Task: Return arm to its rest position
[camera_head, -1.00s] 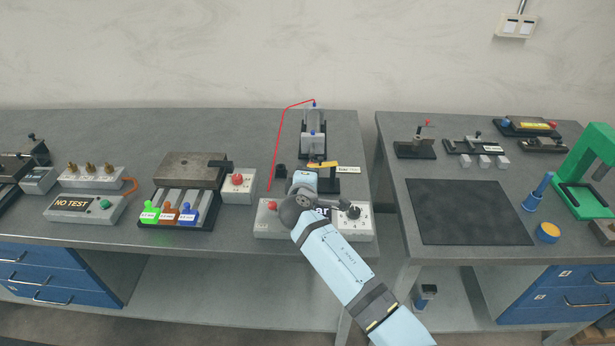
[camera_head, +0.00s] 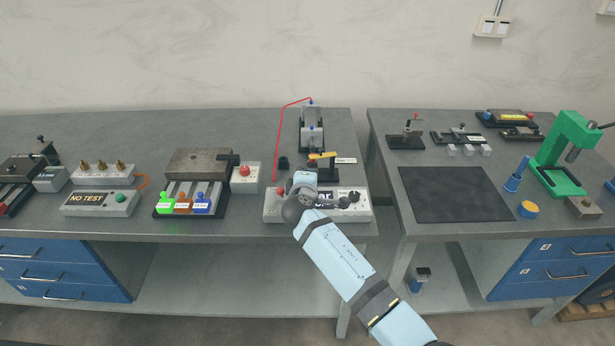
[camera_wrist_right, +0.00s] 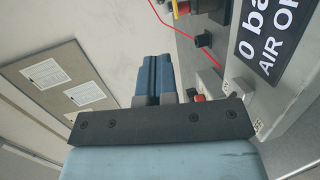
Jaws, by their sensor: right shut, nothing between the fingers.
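My right arm (camera_head: 345,265) comes in from the lower right in the head view and reaches to the grey control box (camera_head: 360,208) at the front of the left bench. Its wrist covers part of the box. The right gripper's fingers are hard to see in the head view; in the wrist view the gripper (camera_wrist_right: 157,62) is shut, with its blue fingers together and nothing between them. The box's sign (camera_wrist_right: 268,40), reading "0 bar" and "AIR ON", shows to the right of the fingers. My left arm and gripper are not in view.
Behind the box stand a cylinder fixture (camera_head: 312,130) with a red hose and a yellow-handled valve (camera_head: 322,156). A press fixture (camera_head: 198,165) and a NO TEST box (camera_head: 100,203) stand to the left. A right bench holds a dark mat (camera_head: 455,194) and green press (camera_head: 565,155).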

